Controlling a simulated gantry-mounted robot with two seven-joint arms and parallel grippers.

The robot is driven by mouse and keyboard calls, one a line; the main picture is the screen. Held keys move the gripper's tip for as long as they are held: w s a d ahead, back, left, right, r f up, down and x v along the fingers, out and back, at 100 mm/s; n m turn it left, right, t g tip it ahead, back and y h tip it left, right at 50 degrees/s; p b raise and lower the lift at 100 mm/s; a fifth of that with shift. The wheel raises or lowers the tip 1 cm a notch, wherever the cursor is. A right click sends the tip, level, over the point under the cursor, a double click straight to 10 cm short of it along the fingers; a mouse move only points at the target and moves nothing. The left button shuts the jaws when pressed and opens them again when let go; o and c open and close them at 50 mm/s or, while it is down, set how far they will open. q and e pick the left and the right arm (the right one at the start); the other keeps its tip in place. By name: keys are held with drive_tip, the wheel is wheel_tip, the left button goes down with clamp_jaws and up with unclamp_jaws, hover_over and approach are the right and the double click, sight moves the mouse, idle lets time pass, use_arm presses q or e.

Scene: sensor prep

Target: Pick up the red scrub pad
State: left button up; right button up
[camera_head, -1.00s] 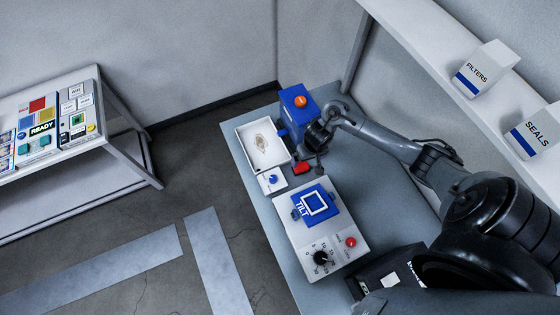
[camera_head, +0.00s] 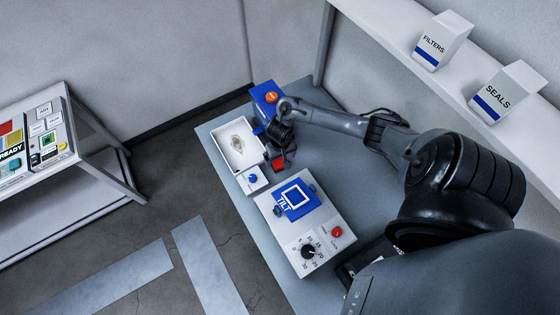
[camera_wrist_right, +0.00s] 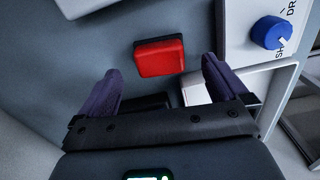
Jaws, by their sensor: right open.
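The red scrub pad (camera_head: 279,164) lies on the grey-blue bench, just right of the white tray and the small box with a blue knob. It also shows in the right wrist view (camera_wrist_right: 159,57), flat on the surface. My right gripper (camera_head: 285,155) is right at the pad in the head view. In the right wrist view its two dark fingers (camera_wrist_right: 160,80) are spread apart, with the pad between and just beyond their tips. Nothing is between the fingers in their grip. My left gripper is not in view.
A white tray (camera_head: 218,138) holds a brownish item. A blue box with an orange knob (camera_head: 266,95) stands behind. The blue-knob box (camera_head: 243,181) is close beside the pad. A white unit with a blue TILT plate (camera_head: 296,200) stands in front. The bench's right side (camera_head: 345,165) is clear.

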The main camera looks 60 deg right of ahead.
sight(280, 162)
drive_tip(key=shift+f+b, duration=0.45)
drive_tip(key=shift+f, duration=1.75)
drive_tip(key=shift+c, duration=0.5)
drive_tip(key=c, duration=1)
